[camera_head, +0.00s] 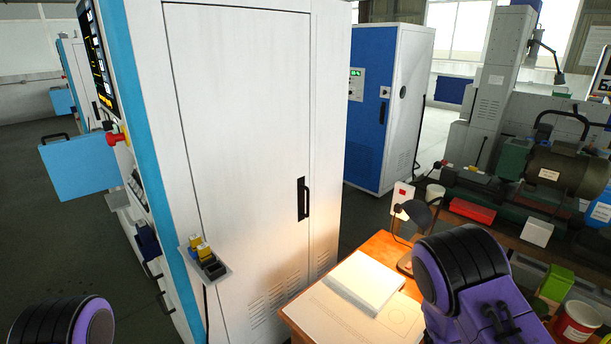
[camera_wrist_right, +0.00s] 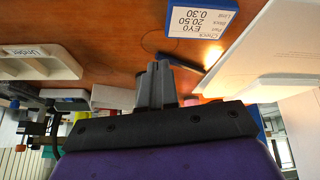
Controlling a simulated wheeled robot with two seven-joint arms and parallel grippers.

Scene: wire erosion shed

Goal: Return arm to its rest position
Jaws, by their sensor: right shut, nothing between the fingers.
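My right arm (camera_head: 467,285), purple with a black ribbed joint, stands at the lower right of the head view, in front of the wooden desk. Its gripper is hidden there, but the right wrist view shows my right gripper (camera_wrist_right: 157,70) with its dark fingers together and empty. A brown wooden surface (camera_wrist_right: 110,35) fills the upper part of that view, beyond the fingertips; whether they touch it I cannot tell. Of my left arm (camera_head: 65,322), only a purple and black part shows at the lower left corner; its gripper is out of view.
A white cabinet (camera_head: 245,130) stands close in the middle. The desk (camera_head: 392,246) carries a lamp (camera_head: 416,212) and a white block (camera_head: 367,281). In the wrist view, a blue-edged label card (camera_wrist_right: 193,25) and a white tray (camera_wrist_right: 35,62) lie near the fingers. Open floor shows at left.

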